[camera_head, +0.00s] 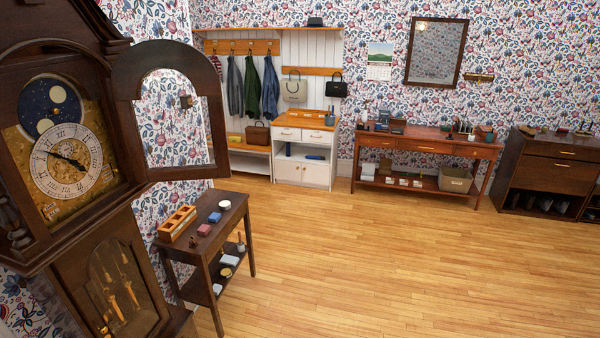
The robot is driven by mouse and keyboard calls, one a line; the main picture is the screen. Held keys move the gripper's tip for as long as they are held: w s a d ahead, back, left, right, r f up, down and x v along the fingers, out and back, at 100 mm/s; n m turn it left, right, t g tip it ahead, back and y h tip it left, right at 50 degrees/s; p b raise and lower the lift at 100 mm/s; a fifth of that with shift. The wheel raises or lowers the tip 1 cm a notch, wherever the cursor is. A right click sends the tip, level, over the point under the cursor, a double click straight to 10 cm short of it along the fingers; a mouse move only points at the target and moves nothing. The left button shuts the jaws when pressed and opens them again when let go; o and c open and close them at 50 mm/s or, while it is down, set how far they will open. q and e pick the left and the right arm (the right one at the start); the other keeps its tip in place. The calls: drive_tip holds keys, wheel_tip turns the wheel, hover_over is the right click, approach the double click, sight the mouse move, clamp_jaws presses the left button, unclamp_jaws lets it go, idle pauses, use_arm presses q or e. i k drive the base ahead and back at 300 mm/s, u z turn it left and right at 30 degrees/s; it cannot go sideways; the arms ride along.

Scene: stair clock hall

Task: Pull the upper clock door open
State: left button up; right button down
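The tall dark-wood clock (88,222) stands at the left edge, partly cut off by the frame. Its upper door (188,172), a dark frame around an arched pane, stands wide open, swung out to the right of the hood. The clock dial (68,160) with its moon disc (50,107) is uncovered. A small dark fitting (186,101) shows within the door's arch; I cannot tell what it is fixed to. The lower clock door (118,285) looks shut, with weights or a pendulum behind its glass. Neither of my grippers is in view.
A small dark side table (232,212) stands close right of the clock, under the open door, with a wooden tray (178,223) and small items. A white cabinet (304,170) and a console table (430,147) line the back wall. The wood floor (400,260) is clear.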

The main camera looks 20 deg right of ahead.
sight(129, 72)
drive_tip(key=z, duration=0.8)
drive_tip(key=i, duration=0.85)
drive_tip(key=u, duration=2.05)
